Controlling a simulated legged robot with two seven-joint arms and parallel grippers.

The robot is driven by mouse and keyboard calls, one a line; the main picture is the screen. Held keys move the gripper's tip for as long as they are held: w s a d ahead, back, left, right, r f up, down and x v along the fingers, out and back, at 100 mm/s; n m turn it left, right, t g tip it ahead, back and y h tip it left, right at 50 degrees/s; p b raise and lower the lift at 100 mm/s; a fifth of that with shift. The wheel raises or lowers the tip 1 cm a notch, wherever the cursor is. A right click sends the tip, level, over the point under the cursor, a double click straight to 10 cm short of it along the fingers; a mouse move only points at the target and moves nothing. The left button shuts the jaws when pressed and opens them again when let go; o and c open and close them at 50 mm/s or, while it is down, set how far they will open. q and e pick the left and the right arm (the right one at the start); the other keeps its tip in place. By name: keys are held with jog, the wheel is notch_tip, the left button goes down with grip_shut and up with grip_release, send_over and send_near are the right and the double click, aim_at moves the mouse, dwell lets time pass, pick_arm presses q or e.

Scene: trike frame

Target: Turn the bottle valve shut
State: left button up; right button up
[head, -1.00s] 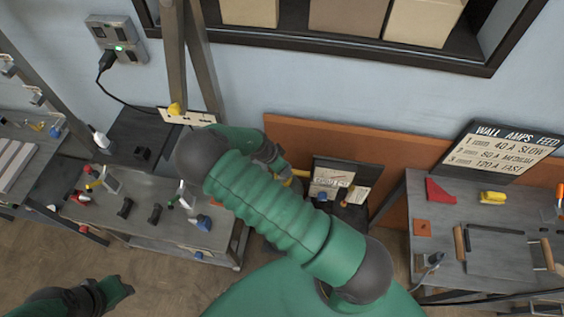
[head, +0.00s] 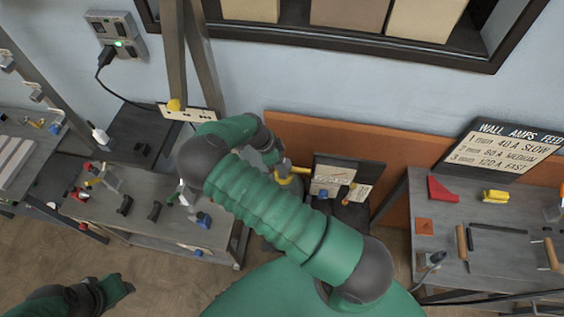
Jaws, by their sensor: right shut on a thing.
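My right arm crosses the middle of the head view, and its gripper (head: 283,176) is at a yellow part (head: 285,181) beside a small dark panel with a gauge or label. The yellow part looks like the bottle valve, and the gripper is shut on it. My forearm and hand hide most of the bottle and part of the valve. My left gripper (head: 120,289) is low at the left, over the floor and away from the valve. Whether its fingers are open is too small to tell.
A grey bench (head: 155,215) with clamps and small tools stands at the left. A grey table (head: 440,200) with a red piece and a yellow block (head: 495,196) stands at the right. An orange board (head: 340,135) is behind the valve. Floor (head: 170,270) shows free at lower left.

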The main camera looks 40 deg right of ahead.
jog(key=shift+w+a, duration=0.1)
jog(key=shift+a, duration=0.05)
dwell(0.5)
jog(key=o, duration=1.1)
jog(key=shift+o, duration=1.3)
jog(key=shift+f, duration=0.1)
jog(key=shift+w, duration=0.1)
jog(key=b+v, duration=0.3)
jog(key=v, duration=1.4)
jog(key=shift+f, duration=0.15)
